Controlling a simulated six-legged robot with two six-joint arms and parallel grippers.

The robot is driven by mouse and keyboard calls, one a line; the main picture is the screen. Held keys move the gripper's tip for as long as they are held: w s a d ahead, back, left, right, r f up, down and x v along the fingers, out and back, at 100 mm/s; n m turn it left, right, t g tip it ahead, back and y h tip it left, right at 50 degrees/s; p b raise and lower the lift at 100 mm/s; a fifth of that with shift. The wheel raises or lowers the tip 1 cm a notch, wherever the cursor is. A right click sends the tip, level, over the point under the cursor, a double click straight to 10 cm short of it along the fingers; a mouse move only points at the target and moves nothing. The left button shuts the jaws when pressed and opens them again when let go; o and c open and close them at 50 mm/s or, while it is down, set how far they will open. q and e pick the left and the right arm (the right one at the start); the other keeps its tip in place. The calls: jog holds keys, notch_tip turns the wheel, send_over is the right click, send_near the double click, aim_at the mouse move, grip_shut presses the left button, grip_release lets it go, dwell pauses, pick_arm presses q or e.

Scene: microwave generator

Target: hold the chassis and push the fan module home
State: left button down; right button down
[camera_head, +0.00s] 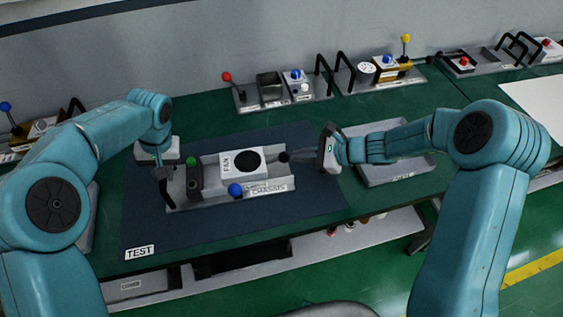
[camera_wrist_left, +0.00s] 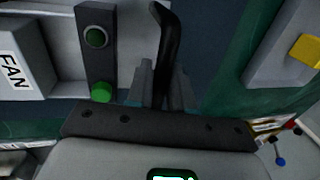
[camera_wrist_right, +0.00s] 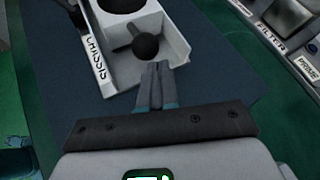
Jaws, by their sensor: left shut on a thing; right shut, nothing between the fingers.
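The grey chassis (camera_head: 230,196) is an open tray on the dark mat. The white fan module (camera_head: 231,165), marked FAN with a round black face, sits inside it, with a gap between it and the dark block at the left end. My left gripper (camera_head: 162,173) is shut on the black chassis handle (camera_wrist_left: 165,45) at the left end. My right gripper (camera_wrist_right: 155,72) is shut and empty at the right end, its tips close to the fan module's round black knob (camera_wrist_right: 146,46). I cannot tell whether they touch it.
A dark block with a green knob (camera_head: 191,161) stands in the chassis's left end; a blue knob (camera_head: 235,190) is at its front. A grey tray (camera_head: 375,177) lies right of the mat. Small modules (camera_head: 270,92) line the back. The front mat is clear.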

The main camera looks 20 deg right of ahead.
aim_at(288, 156)
pick_arm(q)
jog(key=shift+s+d+f, duration=0.1)
jog(key=shift+d+f, duration=0.05)
jog(key=shift+f, duration=0.1)
pick_arm(e)
jog(key=shift+a, duration=0.9)
jog(key=shift+w+a, duration=0.1)
jog(key=shift+a, duration=0.9)
jog(key=shift+d+r, duration=1.3)
jog(key=shift+r, duration=0.2)
jog(key=v, duration=1.2)
